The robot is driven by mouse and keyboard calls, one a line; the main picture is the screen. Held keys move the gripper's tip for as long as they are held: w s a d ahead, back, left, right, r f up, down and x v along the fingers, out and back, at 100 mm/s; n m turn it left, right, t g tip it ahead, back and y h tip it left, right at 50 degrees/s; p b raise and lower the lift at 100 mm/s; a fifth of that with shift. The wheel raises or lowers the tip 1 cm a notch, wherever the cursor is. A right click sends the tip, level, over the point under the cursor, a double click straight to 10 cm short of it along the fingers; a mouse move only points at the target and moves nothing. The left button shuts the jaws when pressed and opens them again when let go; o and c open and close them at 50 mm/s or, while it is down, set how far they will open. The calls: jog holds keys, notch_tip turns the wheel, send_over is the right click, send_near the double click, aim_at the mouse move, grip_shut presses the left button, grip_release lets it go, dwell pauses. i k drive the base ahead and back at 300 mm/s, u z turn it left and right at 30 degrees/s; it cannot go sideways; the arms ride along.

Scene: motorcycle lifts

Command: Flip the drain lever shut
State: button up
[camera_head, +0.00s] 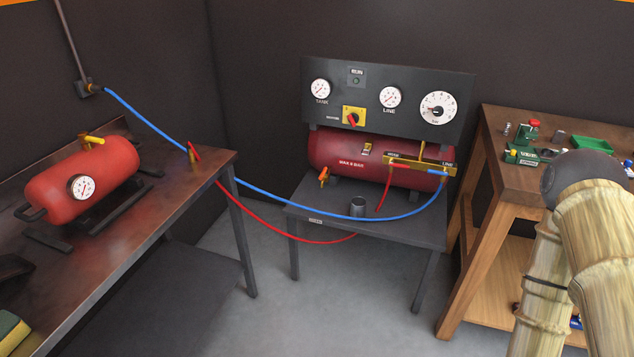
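A small orange-red lever (324,174) shows at the lower left of the large red tank (330,150) marked MAX 8 BAR; it looks like the drain lever, and it stands tilted. It is too small to tell whether it is open or shut. A grey metal cup (357,205) stands on the dark stand (395,228) to the right of the lever. Another red lever (194,151) on a brass fitting sits at the left bench's right edge. My arm is at the far right, well away from these levers, and my gripper does not show.
A gauge panel (420,77) stands behind the tank, with a red-and-yellow switch (353,117). A blue hose (300,208) and a red hose (290,238) hang across the gap between the left bench (150,205) and the stand. A wooden bench (490,170) holds small parts at right.

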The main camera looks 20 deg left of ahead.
aim_at(323, 173)
jog(key=u, duration=0.65)
jog(key=i, duration=1.5)
jog(key=z, duration=0.15)
